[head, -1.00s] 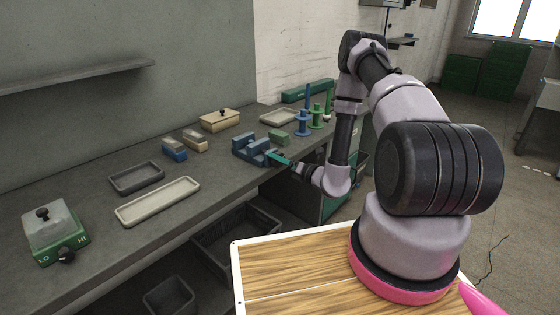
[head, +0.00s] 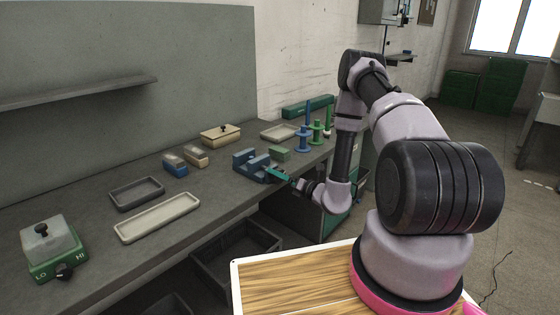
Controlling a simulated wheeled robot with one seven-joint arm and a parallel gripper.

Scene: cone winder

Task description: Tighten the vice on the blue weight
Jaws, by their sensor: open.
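The blue vice (head: 248,163) stands on the grey bench near its front edge, with upright jaw blocks. My gripper (head: 277,174), with teal fingers, is at the vice's front right side, open. The fingers overlap that end of the vice in the picture, and I cannot tell whether they touch it. The vice's handle is not distinguishable. A small blue block with a lighter top (head: 175,168) lies on the bench to the left, apart from the vice; it may be the blue weight. I cannot tell whether anything sits between the jaws.
A tan block (head: 195,156), a lidded box (head: 220,134) and a green block (head: 280,154) surround the vice. Blue and green spools (head: 316,133) stand behind right. Trays (head: 157,218) and a green LO/HI device (head: 50,250) lie left. A dark crate (head: 235,254) is below.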

